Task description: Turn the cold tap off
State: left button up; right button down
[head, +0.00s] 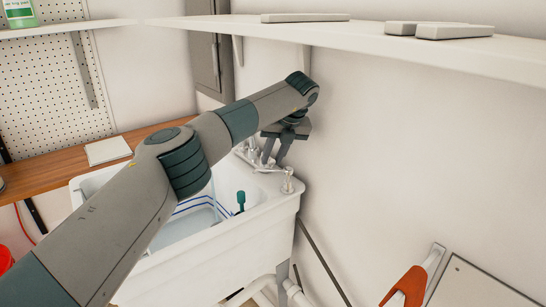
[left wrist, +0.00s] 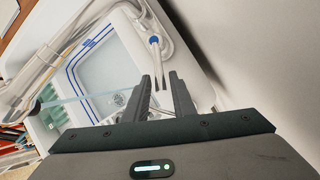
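The cold tap's lever handle with a blue cap (left wrist: 153,40) shows in the left wrist view, its chrome lever reaching down toward the space between my fingertips. My left gripper (left wrist: 160,80) is open, its dark fingers apart on either side of the lever's end; I cannot tell whether they touch it. In the head view my left gripper (head: 276,158) points down over the faucet at the back of the white sink (head: 235,235). A chrome handle (head: 287,181) shows just right of it. A pale translucent streak, apparently water, runs from the spout in the left wrist view. My right gripper is not seen.
The wall is close behind the faucet. A white shelf (head: 400,42) with flat pale blocks overhangs the right side. A wooden counter (head: 70,160) stands left of the sink. A teal object (head: 240,199) stands in the basin. An orange-handled object (head: 407,288) is at lower right.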

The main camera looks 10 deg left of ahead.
pick_arm(q)
jog(key=shift+o, duration=0.3)
jog(key=shift+r, duration=0.1)
